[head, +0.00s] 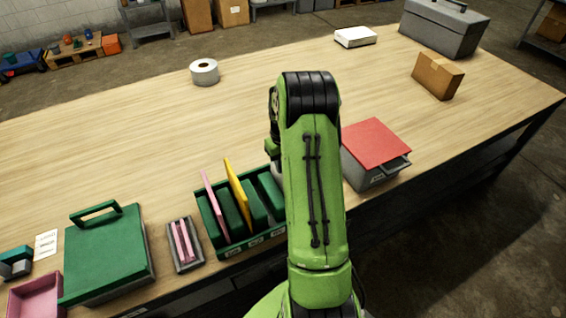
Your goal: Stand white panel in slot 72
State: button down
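A green slotted rack (248,243) stands near the table's front edge, partly covered on its right by my arm. A pink panel (212,200) and a yellow panel (237,189) stand upright in its left and middle slots, rising above the dividers. The slot labels on its front are too small to read. A pale sliver (276,172) shows at the rack's right end beside my arm; I cannot tell whether it is the white panel. No other white panel shows. My gripper is hidden behind my green arm, so its fingers do not show.
Left of the rack are a small grey holder (185,260) with pink pieces, a green-lidded box (105,255) and a pink bin (36,297). A red-topped grey box (375,142) stands right of my arm. A tape roll (204,72) sits behind; the table's middle is clear.

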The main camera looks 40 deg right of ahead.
jog(key=shift+r, duration=0.1)
jog(key=c, duration=1)
grip_release()
jog(key=shift+r, duration=0.1)
notch_tip(320, 180, up, 16)
jog(key=shift+f+p, duration=0.2)
jog(key=shift+p, duration=0.4)
